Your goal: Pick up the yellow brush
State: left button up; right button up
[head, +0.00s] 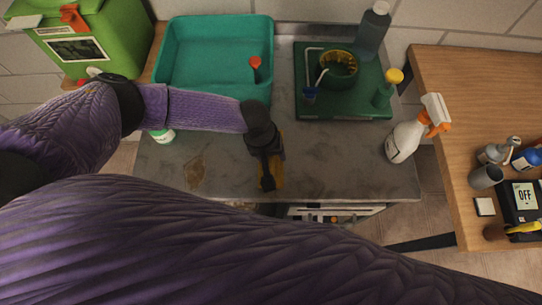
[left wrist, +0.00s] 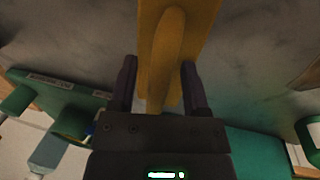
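The yellow brush (head: 271,178) lies on the grey worktop near its front edge, partly covered by my left gripper (head: 266,162) in the head view. In the left wrist view its yellow body and raised handle (left wrist: 168,50) run up between the two dark fingers of my left gripper (left wrist: 160,82). The fingers stand apart, one on each side of the handle, and look open. Whether either finger touches the brush is hard to tell. The brush's underside is hidden. My right gripper is out of view.
A teal tray (head: 162,75) stands behind, left of a green tray (head: 345,113) holding a pot and bottles. A white spray bottle (head: 403,140) stands at the right. A wooden table (head: 450,95) with several items lies further right. The worktop around the brush is mostly clear.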

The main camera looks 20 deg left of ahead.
pick_arm(q)
grip_shut()
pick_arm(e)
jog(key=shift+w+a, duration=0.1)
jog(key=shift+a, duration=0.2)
pick_arm(q)
jog(key=shift+r, duration=0.1)
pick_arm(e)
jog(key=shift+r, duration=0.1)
pick_arm(q)
notch_tip(320, 180, up, 10)
jog(key=p, duration=0.3)
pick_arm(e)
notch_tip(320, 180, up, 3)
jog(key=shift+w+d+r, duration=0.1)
pick_arm(q)
jog(key=shift+c, duration=2.3)
grip_release()
grip_shut()
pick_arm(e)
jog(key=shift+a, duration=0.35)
